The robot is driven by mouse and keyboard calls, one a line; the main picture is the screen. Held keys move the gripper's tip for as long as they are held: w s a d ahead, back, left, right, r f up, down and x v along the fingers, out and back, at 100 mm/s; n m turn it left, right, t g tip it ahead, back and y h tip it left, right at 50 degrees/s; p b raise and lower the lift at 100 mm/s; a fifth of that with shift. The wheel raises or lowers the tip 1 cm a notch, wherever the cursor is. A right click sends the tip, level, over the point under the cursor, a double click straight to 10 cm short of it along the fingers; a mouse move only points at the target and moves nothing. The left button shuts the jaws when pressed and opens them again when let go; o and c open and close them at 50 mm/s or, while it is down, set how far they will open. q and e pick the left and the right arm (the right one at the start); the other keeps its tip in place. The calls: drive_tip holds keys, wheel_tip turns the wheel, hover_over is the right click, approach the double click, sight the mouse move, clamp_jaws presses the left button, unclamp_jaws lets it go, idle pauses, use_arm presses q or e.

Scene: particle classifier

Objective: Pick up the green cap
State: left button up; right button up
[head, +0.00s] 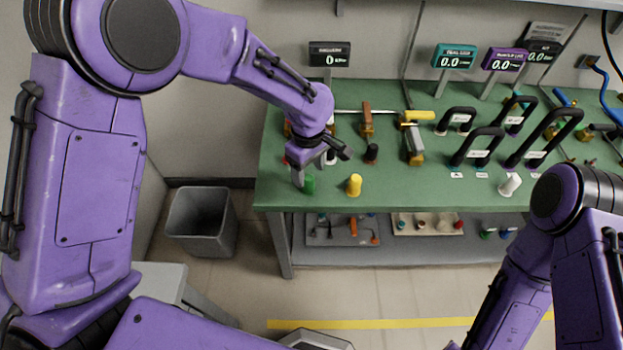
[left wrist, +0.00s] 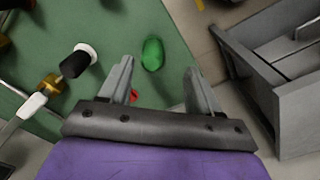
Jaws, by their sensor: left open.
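The green cap (head: 310,185) stands near the front left edge of the green-topped bench. My left gripper (head: 304,172) is over that corner, beside and partly above the cap. In the left wrist view the green cap (left wrist: 153,54) lies just beyond the open fingertips, between their lines, with nothing held. The left gripper's two fingers (left wrist: 160,78) are apart. I cannot tell the exact height of the fingertips over the bench. My right arm shows at the right, but its gripper is out of view.
A yellow cap (head: 354,186) stands to the right of the green one, and a white cap (head: 510,185) is farther right. Black handles (head: 477,146) and small valves crowd the bench behind. A grey bin (head: 203,222) stands on the floor at left. A red piece (left wrist: 133,96) shows near one finger.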

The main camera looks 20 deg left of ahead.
sight(309, 178)
use_arm(q)
drive_tip(key=shift+w+d+f, duration=0.1)
drive_tip(key=shift+d+f, duration=0.05)
drive_tip(key=shift+f, duration=0.3)
drive_tip(key=f, duration=0.2)
drive_tip(key=w+f+p, duration=0.1)
drive_tip(key=f, duration=0.1)
drive_tip(key=shift+w+a+f, duration=0.15)
drive_tip(key=shift+a, duration=0.05)
drive_tip(key=shift+a+f, duration=0.2)
drive_tip(key=shift+f, duration=0.25)
drive_tip(key=shift+c, duration=0.9)
drive_tip(key=c, duration=0.8)
